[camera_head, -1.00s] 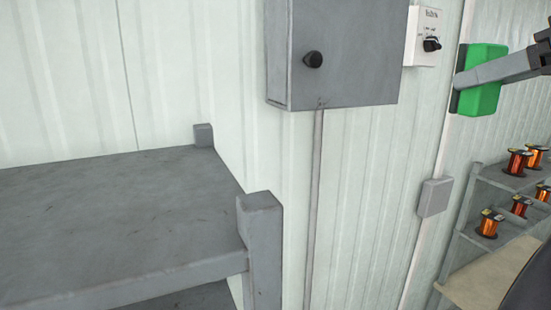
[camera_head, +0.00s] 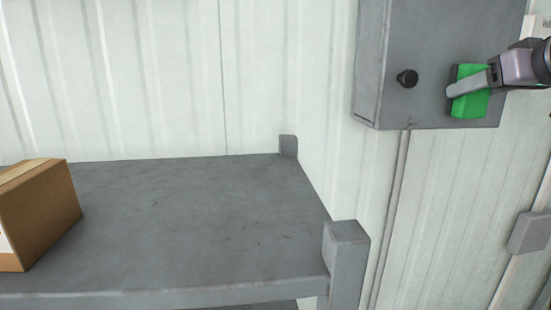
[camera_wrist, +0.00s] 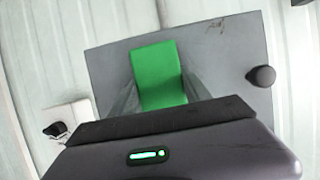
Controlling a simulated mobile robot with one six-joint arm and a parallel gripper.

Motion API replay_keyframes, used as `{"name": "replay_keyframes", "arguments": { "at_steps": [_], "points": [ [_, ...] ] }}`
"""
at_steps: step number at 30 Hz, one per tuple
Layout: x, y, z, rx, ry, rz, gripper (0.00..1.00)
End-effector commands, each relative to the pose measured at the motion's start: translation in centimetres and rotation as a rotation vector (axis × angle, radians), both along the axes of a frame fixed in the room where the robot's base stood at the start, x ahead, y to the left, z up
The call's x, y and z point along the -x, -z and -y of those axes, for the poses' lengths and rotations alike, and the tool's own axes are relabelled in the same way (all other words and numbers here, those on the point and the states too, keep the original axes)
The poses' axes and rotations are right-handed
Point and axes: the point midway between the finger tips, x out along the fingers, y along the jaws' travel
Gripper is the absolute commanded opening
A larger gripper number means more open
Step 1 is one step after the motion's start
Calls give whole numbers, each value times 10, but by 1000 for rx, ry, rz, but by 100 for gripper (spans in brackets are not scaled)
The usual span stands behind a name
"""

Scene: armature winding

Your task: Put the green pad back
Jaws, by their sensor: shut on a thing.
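The green pad (camera_head: 469,104) is a bright green block with a dark face on its left side in the head view. My gripper (camera_head: 466,87) is shut on it and holds it up at the right of the picture, in front of the grey wall cabinet. In the wrist view the green pad (camera_wrist: 160,72) sits between the two grey fingers, with the cabinet behind it. Its lower part is hidden there by my gripper's body. The place where the pad belongs cannot be told from these frames.
A grey shelf (camera_head: 190,215) with a corner post (camera_head: 346,255) fills the lower middle; its top is mostly clear. A cardboard box (camera_head: 38,212) stands at its left. The grey cabinet (camera_head: 425,50) with a black knob (camera_head: 407,78) hangs on the wall. A grey box (camera_head: 529,232) is at right.

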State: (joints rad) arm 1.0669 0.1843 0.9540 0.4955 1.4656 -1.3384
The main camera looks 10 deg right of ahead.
Motion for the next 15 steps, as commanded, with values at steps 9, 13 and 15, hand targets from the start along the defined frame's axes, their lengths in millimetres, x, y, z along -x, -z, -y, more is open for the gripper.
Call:
{"name": "replay_keyframes", "arguments": {
  "at_steps": [9,13,15],
  "points": [
    [-2,0,-21,-2,1,-2,18],
    [-1,-1,-5,-2,1,-1,18],
    [0,-1,4,-3,2,-2,18]
  ]
}}
